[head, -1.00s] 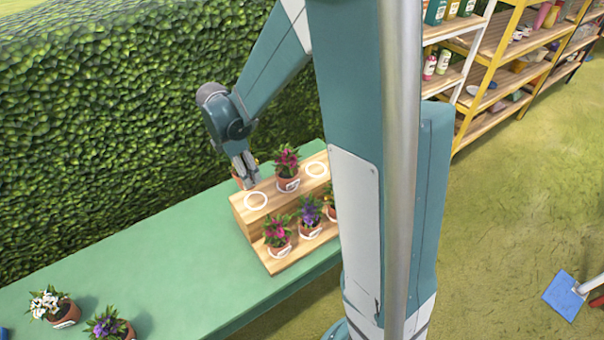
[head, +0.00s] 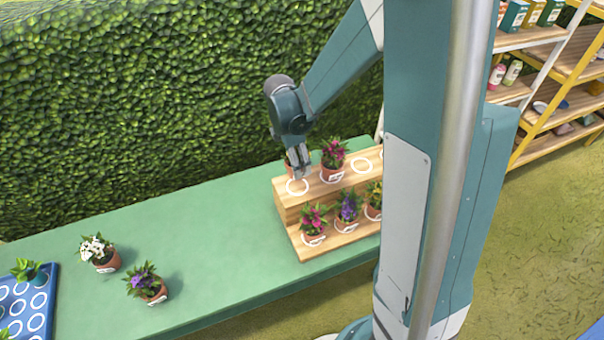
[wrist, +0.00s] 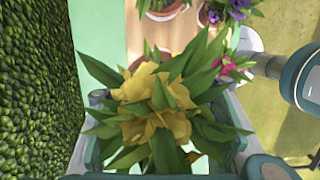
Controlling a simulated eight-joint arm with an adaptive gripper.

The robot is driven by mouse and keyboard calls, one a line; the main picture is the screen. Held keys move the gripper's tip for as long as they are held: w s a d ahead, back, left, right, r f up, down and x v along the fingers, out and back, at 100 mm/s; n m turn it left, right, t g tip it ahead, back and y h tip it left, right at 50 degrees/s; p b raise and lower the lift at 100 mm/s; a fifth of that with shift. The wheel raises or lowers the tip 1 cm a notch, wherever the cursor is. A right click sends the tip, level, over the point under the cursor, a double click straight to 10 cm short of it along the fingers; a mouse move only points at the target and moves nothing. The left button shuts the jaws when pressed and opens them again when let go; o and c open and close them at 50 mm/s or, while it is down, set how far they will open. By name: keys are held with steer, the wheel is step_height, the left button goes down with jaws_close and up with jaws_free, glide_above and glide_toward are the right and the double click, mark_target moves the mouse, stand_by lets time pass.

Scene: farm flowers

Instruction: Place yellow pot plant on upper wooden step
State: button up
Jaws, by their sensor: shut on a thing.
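My gripper (head: 300,172) is shut on the yellow pot plant, just behind the left white ring (head: 297,187) on the upper wooden step (head: 312,186). I cannot tell whether the pot touches the step.
A pink-flowered pot (head: 333,160) stands in the middle of the upper step, with an empty ring (head: 361,165) to its right. Pink (head: 313,222), purple (head: 348,208) and yellow (head: 374,198) pots fill the lower step. White (head: 99,252) and purple (head: 147,284) pots stand on the green table (head: 200,235). A hedge is behind.

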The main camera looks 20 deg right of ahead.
steer(key=shift+f, duration=1.35)
steer(key=shift+f, duration=0.1)
steer(key=shift+f, duration=2)
steer(key=shift+f, duration=0.2)
steer(key=o, duration=1.1)
steer(key=shift+r, duration=0.15)
steer(key=shift+a+r, duration=0.3)
steer(key=shift+r, duration=1.7)
steer(key=shift+a+r, duration=0.3)
steer(key=shift+r, duration=1.7)
steer(key=shift+a+r, duration=0.3)
steer(key=shift+r, duration=1.7)
